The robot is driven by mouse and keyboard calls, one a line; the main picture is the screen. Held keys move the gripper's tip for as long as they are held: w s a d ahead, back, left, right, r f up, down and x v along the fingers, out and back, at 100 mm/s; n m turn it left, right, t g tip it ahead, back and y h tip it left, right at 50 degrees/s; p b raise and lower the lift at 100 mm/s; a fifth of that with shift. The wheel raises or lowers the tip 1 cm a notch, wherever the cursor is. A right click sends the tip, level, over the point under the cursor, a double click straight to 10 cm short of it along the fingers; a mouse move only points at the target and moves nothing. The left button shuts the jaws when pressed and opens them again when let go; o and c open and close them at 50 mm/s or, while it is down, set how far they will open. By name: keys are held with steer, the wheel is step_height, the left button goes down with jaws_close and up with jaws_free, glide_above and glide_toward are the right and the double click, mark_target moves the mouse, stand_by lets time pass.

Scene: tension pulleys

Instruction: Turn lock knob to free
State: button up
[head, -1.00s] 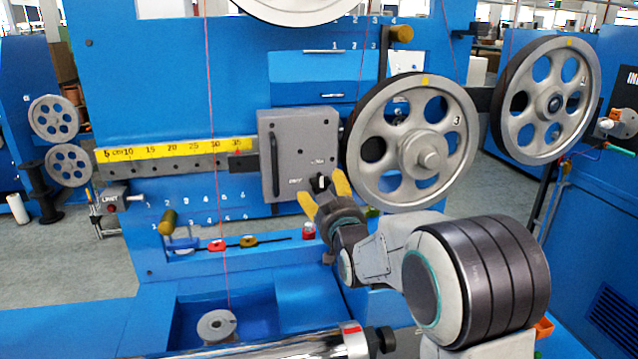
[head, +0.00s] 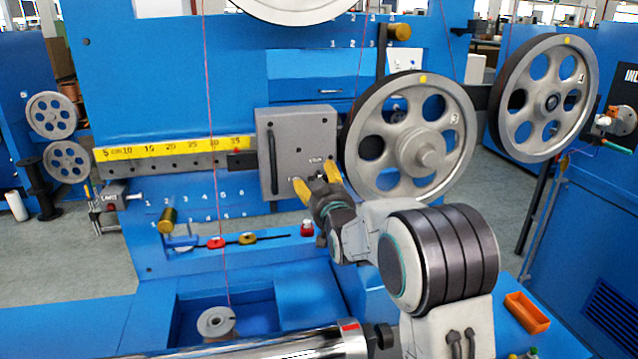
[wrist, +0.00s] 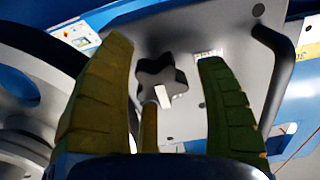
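The lock knob is a dark star-shaped knob (wrist: 155,78) with a white mark, on the grey carriage box (wrist: 235,22). In the wrist view its white mark points down and a little right. My gripper (wrist: 165,55) is open, with one yellow finger on each side of the knob and gaps visible between them. In the head view my gripper (head: 316,176) is in front of the lower right of the carriage box (head: 285,130). The fingers mostly hide the knob there, and small labels beside it are too blurred to read.
A large spoked pulley (head: 365,180) stands close to the right of the box, and a second pulley (head: 505,120) is farther right. A black handle (head: 273,160) runs down the box's left side. A yellow ruler (head: 165,154) extends left. A red thread hangs left of the box.

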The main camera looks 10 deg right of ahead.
steer(key=shift+r, duration=0.1)
steer(key=c, duration=1.1)
steer(key=shift+o, duration=0.2)
steer(key=shift+n+b, duration=0.3)
steer(key=shift+b, duration=0.3)
steer(key=n+b, duration=0.3)
steer(key=b, duration=0.1)
steer(key=n+b, duration=0.5)
steer(key=shift+n, duration=0.3)
steer(key=n+b, duration=0.2)
steer(key=n, duration=0.2)
steer(key=shift+b, duration=0.3)
steer(key=n+b, duration=0.1)
steer(key=n, duration=0.3)
steer(key=shift+r+n+b, duration=0.1)
steer(key=shift+n+b, duration=0.2)
steer(key=shift+b, duration=0.1)
steer(key=o, duration=1.2)
steer(key=shift+f, duration=0.2)
